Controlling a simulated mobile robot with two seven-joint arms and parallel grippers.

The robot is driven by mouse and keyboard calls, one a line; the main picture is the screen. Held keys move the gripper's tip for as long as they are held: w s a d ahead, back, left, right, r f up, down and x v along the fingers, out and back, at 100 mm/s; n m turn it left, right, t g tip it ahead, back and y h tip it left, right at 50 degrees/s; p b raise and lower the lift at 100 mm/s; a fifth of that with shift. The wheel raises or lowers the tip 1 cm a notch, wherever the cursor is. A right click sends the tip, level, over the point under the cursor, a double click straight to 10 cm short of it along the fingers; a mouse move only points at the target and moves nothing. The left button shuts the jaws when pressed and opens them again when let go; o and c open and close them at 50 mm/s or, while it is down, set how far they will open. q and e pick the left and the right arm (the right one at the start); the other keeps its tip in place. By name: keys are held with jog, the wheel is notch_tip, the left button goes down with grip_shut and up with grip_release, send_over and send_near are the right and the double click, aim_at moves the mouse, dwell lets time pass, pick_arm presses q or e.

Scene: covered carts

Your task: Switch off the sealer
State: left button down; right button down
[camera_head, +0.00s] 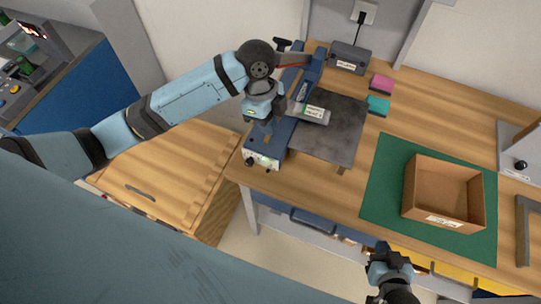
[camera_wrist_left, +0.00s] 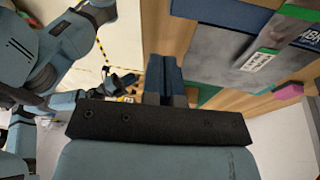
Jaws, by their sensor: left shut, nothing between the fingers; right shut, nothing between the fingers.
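The sealer (camera_head: 281,133) is a long blue machine on the wooden table, with a dark grey plate (camera_head: 333,125) along its right side. Its white front panel (camera_head: 258,154) faces the table's front edge and has a black knob (camera_head: 249,161) at the left and small greenish spots, possibly a lit lamp. My left gripper (camera_head: 267,131) is over the sealer's front part, pointing down, shut and empty. Its fingers also show together in the left wrist view (camera_wrist_left: 164,66). I cannot tell whether they touch the sealer. My right gripper (camera_head: 381,249) is shut and empty, off the table's front edge.
A grey labelled pouch (camera_head: 312,114) lies by the sealer. A dark box (camera_head: 349,57) with a cable stands behind. Pink (camera_head: 382,83) and teal (camera_head: 378,105) blocks lie right of it. A cardboard box (camera_head: 443,187) stands on a green mat (camera_head: 384,177). A wooden cabinet (camera_head: 165,178) is left.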

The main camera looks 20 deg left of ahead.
aim_at(269, 168)
pick_arm(q)
jog(key=shift+f, duration=0.15)
jog(key=x, duration=0.4)
jog(key=p+x, duration=0.1)
jog(key=x, duration=0.3)
jog(key=a+p+x, duration=0.1)
jog(key=x, duration=0.3)
jog(key=shift+s+f, duration=0.15)
jog(key=shift+s, duration=0.15)
jog(key=shift+s+a+f+p, duration=0.2)
jog(key=shift+f+p, duration=0.15)
jog(key=shift+f, duration=0.25)
jog(key=shift+w, duration=0.1)
jog(key=shift+f, duration=0.1)
